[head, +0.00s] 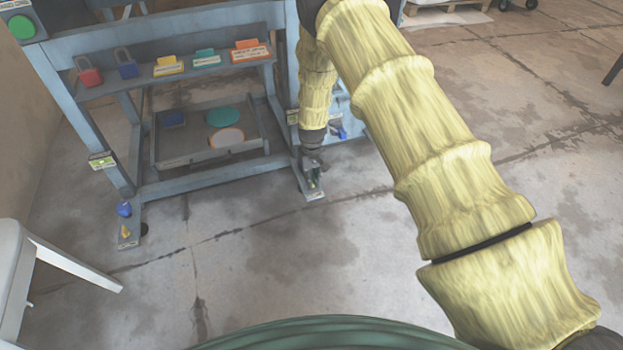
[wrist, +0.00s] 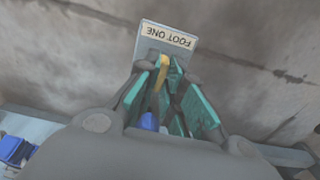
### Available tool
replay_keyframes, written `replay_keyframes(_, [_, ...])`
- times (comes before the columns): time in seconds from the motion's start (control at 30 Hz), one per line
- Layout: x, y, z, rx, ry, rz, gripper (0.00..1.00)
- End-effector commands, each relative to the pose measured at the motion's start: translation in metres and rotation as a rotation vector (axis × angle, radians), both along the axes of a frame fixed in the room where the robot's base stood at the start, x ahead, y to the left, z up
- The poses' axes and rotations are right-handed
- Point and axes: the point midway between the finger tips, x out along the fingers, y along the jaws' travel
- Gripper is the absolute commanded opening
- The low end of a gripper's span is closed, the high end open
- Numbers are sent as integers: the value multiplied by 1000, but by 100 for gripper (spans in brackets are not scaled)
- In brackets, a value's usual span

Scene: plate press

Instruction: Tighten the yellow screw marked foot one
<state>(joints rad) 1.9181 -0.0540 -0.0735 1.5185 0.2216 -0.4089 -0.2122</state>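The foot plate labelled FOOT ONE (wrist: 168,36) shows at the top of the wrist view, its label upside down. The yellow screw (wrist: 163,70) stands in front of that label, between the teal-padded fingers of my gripper (wrist: 168,80). The fingers are close on either side of the screw; I cannot tell whether both pads touch it. A blue part (wrist: 148,121) shows lower down between the fingers. In the head view my gripper (head: 314,176) points down at the foot plate (head: 315,196) at the stand's right front leg, hiding the screw there.
The blue-grey stand (head: 215,185) has a shelf with padlocks and coloured tags. Another foot (head: 128,238) with a yellow part and a blue part (head: 124,209) is at left. A pale bench (head: 60,258) stands at far left. The concrete floor in front is clear.

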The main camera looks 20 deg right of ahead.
Motion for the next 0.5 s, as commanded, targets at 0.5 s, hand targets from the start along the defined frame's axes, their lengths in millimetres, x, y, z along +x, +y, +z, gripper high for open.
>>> replay_keyframes(0.5, [-1,-1,5,-1,2,-129,0])
